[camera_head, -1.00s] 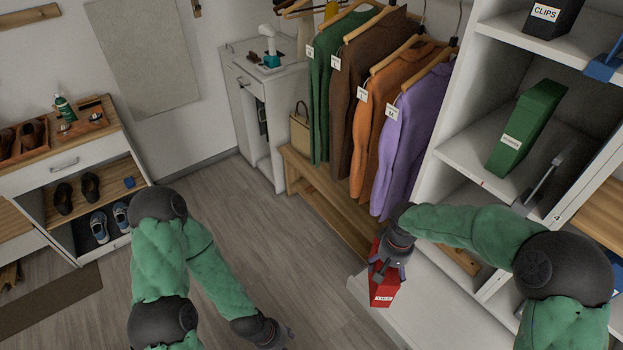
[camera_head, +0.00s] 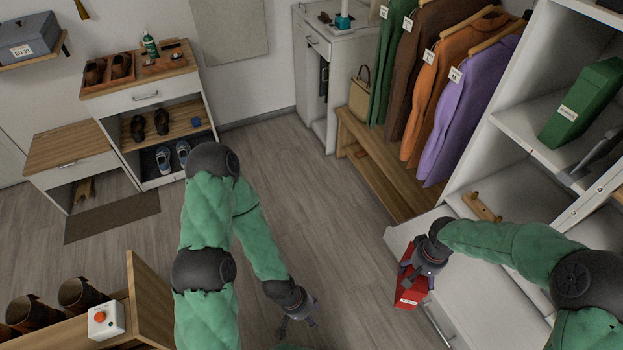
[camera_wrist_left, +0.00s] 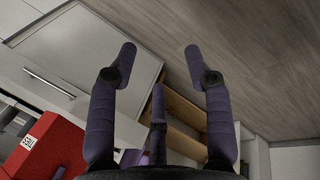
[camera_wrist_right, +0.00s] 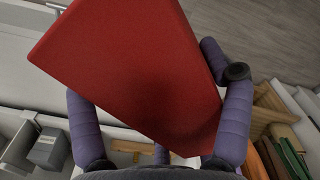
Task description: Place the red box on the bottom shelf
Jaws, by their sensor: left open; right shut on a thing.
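The red box (camera_head: 411,291) with a white label is held in my right gripper (camera_head: 428,266), in front of the white shelving (camera_head: 480,150) at the right. It fills much of the right wrist view (camera_wrist_right: 135,75), between the purple fingers, and shows at the lower left of the left wrist view (camera_wrist_left: 48,150). The low part of the shelving has a white top (camera_head: 405,232) just behind the box; I cannot tell whether they touch. My left gripper (camera_head: 298,316) is open and empty above the floor.
A green box (camera_head: 582,103) stands on a higher shelf. A small wooden piece (camera_head: 481,207) lies in the compartment below. Hanging clothes (camera_head: 465,95) and a wooden bench (camera_head: 385,175) are behind. A stand with a red button (camera_head: 100,316) is at lower left. The middle floor is clear.

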